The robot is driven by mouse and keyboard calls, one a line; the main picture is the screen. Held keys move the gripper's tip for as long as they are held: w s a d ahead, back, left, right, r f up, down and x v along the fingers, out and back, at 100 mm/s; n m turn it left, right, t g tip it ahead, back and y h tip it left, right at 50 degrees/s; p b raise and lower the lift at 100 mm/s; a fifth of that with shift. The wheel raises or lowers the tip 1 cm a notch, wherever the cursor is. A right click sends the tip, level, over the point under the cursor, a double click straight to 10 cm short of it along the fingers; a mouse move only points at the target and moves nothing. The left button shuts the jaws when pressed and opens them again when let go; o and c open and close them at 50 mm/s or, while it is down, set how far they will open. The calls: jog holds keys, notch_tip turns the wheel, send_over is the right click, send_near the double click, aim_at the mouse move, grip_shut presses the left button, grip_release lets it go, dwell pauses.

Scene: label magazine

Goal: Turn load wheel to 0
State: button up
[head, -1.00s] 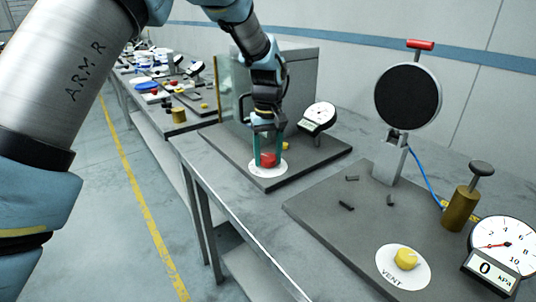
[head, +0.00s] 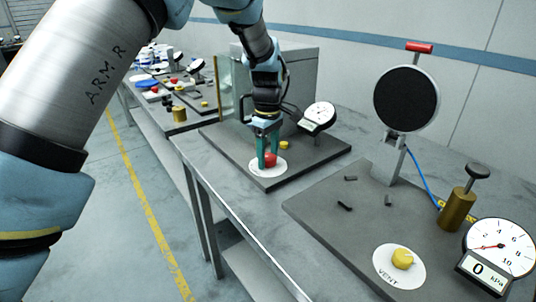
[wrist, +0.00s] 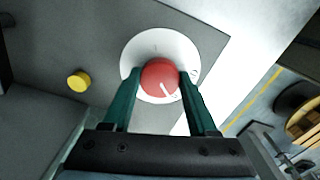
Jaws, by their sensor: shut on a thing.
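The load wheel is a red round knob (head: 270,160) on a white dial plate (head: 267,170), on the dark board in the middle of the head view. In the wrist view the red knob (wrist: 160,78) sits between the two green fingers, with a white pointer line toward its lower right.
A yellow knob (head: 284,145) and a dial gauge (head: 319,117) stand behind on the same board. A clear panel (head: 224,90) is at its left. A second board at right holds a yellow VENT knob (head: 403,259), a brass cylinder (head: 458,208) and a gauge reading 0 kPa (head: 500,248).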

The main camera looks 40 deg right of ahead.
aim_at(268, 156)
dwell(0.4)
jog(key=o, duration=1.4)
notch_tip(268, 156, up, 11)
jog(key=shift+f+b, duration=0.1)
jog(key=shift+b, duration=1.15)
